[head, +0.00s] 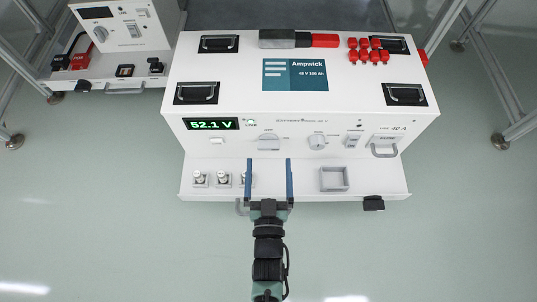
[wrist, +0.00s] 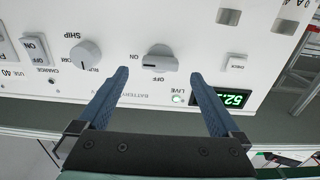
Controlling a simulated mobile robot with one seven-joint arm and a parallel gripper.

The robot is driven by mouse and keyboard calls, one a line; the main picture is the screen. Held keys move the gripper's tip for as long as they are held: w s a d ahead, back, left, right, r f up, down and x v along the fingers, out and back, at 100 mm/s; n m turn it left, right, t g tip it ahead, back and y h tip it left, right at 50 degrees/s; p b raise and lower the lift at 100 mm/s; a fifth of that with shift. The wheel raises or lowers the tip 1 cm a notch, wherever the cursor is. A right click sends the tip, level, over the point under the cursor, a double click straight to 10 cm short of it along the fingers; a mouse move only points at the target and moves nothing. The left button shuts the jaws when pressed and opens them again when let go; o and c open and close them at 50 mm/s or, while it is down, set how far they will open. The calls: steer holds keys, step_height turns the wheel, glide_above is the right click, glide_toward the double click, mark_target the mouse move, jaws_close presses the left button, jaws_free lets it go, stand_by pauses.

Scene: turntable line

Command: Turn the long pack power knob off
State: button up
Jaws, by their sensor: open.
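The long white pack (head: 300,100) has an Ampwick label on top. Its power knob (head: 268,142) is a grey bar-handled dial on the front panel, with the bar lying left to right. The voltage display (head: 211,124) reads 52.1 V, and a green LIVE lamp (wrist: 178,98) is lit. My gripper (head: 269,162) is open and empty in front of the panel. In the wrist view its fingertips (wrist: 160,74) lie to either side of the knob, with no clear contact.
A SHIP/RUN knob (head: 317,142) is right of the power knob, then a rocker switch (head: 352,140) and a fuse handle (head: 385,147). The front ledge holds small posts (head: 223,179) and a grey tray (head: 334,188). Another pack (head: 122,28) stands at upper left.

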mark_target(269, 150)
steer(key=shift+w+b, duration=0.75)
steer(key=shift+w, duration=1.45)
steer(key=shift+c, duration=0.3)
steer(key=c, duration=1.3)
